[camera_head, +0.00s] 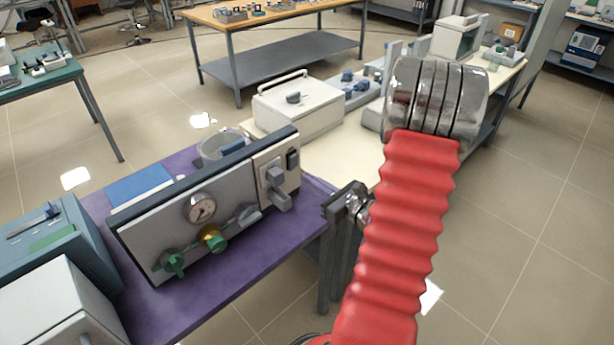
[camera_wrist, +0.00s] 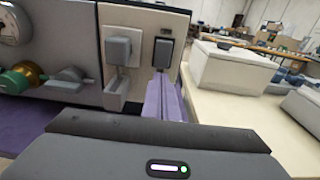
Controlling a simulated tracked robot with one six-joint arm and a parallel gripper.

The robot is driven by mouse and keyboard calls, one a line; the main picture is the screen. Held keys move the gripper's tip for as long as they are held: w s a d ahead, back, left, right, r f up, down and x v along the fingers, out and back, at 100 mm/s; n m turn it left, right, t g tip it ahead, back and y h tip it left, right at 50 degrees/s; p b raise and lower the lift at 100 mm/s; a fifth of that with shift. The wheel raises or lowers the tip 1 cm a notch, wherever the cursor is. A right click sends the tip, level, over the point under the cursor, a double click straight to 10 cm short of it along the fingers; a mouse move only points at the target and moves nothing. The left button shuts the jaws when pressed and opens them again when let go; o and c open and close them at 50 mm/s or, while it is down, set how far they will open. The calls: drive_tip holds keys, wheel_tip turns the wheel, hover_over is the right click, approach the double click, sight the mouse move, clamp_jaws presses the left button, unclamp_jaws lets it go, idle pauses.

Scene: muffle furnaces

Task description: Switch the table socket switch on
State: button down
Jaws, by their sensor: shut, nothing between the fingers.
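The table socket switch (camera_head: 293,159) is a small dark rocker at the right end of the grey instrument panel (camera_head: 150,236). The switch also shows in the wrist view (camera_wrist: 163,53), upper middle. I cannot tell which way the rocker is tipped. A grey plug (camera_head: 277,186) sits in the socket to the left of the switch; it also shows in the wrist view (camera_wrist: 118,65). My gripper (camera_head: 346,200) is shut and empty, to the right of the panel and apart from the switch. In the wrist view my gripper (camera_wrist: 160,128) fills the bottom edge.
The panel stands on a purple-topped table (camera_head: 225,296) with a gauge (camera_head: 202,208) and green and yellow valves. A white box (camera_head: 297,105) stands on the cream bench behind. Open tiled floor (camera_head: 520,260) lies to the right.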

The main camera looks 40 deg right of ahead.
drive_tip(key=s+f, duration=0.1)
drive_tip(key=s, duration=0.9)
drive_tip(key=shift+f, duration=0.2)
drive_tip(key=shift+d, duration=0.1)
